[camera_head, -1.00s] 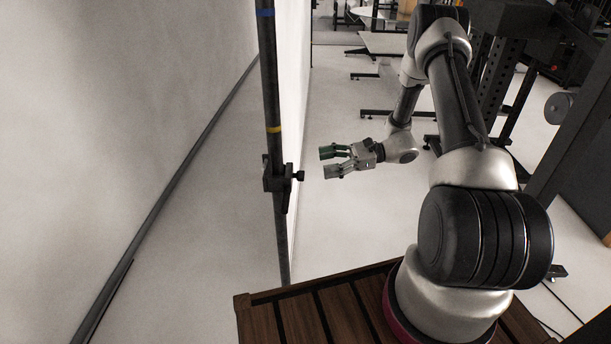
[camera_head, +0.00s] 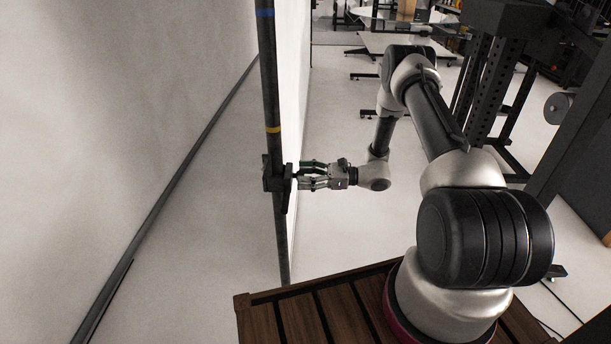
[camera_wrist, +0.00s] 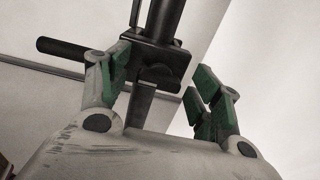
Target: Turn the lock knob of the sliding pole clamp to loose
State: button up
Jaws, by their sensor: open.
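The dark sliding clamp (camera_head: 272,183) sits on the upright pole (camera_head: 273,95), below a yellow band. In the wrist view the clamp body (camera_wrist: 150,52) is ahead of me, with a dark round knob (camera_wrist: 160,76) facing me. My gripper (camera_head: 301,174) is level with the clamp, at its right side, and points left at it. In the wrist view its green-padded fingers (camera_wrist: 160,82) are open, one on each side of the knob, with a visible gap on the right. I cannot tell whether either finger touches the knob. In the head view the fingers mostly hide the knob.
A dark bar (camera_wrist: 62,48) sticks out left of the clamp in the wrist view. A pale wall panel (camera_head: 150,100) stands behind and left of the pole. Dark perforated posts (camera_head: 480,75) stand at the right. The floor (camera_head: 340,225) below my gripper is clear.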

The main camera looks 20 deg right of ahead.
jog(key=shift+c, duration=0.4)
jog(key=c, duration=0.9)
jog(key=shift+c, duration=0.2)
jog(key=shift+n, duration=0.4)
jog(key=shift+s+f+n, duration=0.1)
jog(key=shift+f+n, duration=0.05)
jog(key=shift+n, duration=4.1)
jog(key=shift+s+f+n, duration=0.1)
jog(key=shift+n, duration=4.15)
